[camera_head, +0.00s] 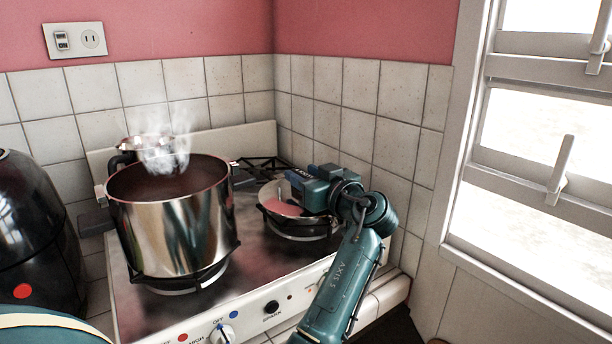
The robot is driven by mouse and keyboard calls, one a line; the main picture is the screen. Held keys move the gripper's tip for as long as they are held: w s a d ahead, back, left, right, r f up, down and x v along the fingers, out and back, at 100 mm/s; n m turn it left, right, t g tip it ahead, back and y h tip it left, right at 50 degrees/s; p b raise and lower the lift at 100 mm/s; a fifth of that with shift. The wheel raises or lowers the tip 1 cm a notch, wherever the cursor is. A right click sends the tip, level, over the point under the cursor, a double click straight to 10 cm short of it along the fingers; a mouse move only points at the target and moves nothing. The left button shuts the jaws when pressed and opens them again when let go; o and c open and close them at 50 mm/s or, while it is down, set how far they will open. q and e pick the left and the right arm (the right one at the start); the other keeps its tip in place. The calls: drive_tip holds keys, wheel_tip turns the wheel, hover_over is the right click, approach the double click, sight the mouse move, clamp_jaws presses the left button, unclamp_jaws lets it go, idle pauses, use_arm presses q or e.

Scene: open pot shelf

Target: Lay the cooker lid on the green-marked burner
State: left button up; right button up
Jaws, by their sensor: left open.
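A shallow, shiny round metal piece, which looks like the cooker lid (279,203), is at the right front burner (297,232). It reflects pink, and its right part is hidden behind my left gripper. It appears to lie on or just above the burner; I cannot tell if it touches. My left gripper (303,188) is open at the right edge of the lid, with its fingertips partly hidden. The teal arm reaches it from the bottom of the view. No green mark is clearly visible. My right gripper is not in view.
A large steel pot (178,232) stands on the left front burner. A smaller steaming pot (143,143) is behind it. A bare burner grate (262,163) is at the back right. A black cooker (35,235) stands at the left. Tiled walls close the back and right.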

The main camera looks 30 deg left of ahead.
use_arm(q)
drive_tip(key=shift+r+p, duration=0.35)
drive_tip(key=shift+r, duration=0.1)
drive_tip(key=b+v, duration=0.3)
drive_tip(key=v, duration=0.9)
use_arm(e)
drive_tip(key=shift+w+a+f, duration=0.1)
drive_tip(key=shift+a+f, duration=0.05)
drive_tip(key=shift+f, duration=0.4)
use_arm(q)
drive_tip(key=shift+f, duration=0.15)
